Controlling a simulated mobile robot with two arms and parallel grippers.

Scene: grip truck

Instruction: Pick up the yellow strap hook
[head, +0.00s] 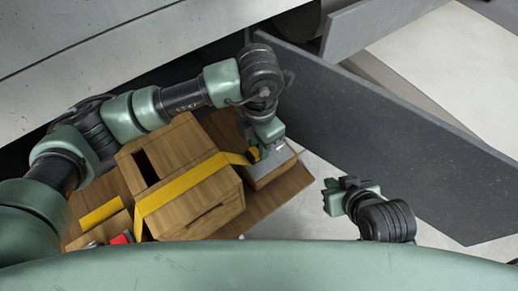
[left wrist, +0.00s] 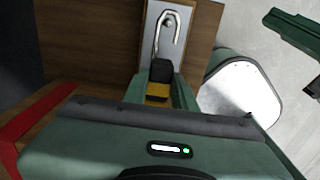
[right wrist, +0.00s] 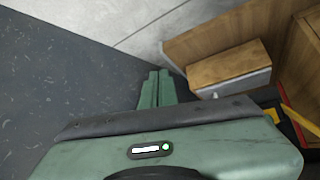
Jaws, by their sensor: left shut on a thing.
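The yellow strap (head: 185,184) runs across a wooden box (head: 180,150), and its end reaches my left gripper (head: 256,153). In the left wrist view the strap hook (left wrist: 168,28) is a silver wire hook on a black fitting, with a bit of yellow below it. My left gripper's fingers (left wrist: 159,90) are shut on the yellow and black part, and the hook sticks out beyond them. The hook is in front of a metal plate on a wooden block. My right gripper (head: 332,194) is empty, its fingers (right wrist: 157,88) together, away to the right of the box.
The box stands on a brown wooden base (head: 285,190). A small wooden block (head: 270,172) with a metal face is beside the box. A red item (head: 121,239) and another yellow band (head: 100,213) are at lower left. A large grey panel (head: 400,140) rises behind. Pale floor is open around my right gripper.

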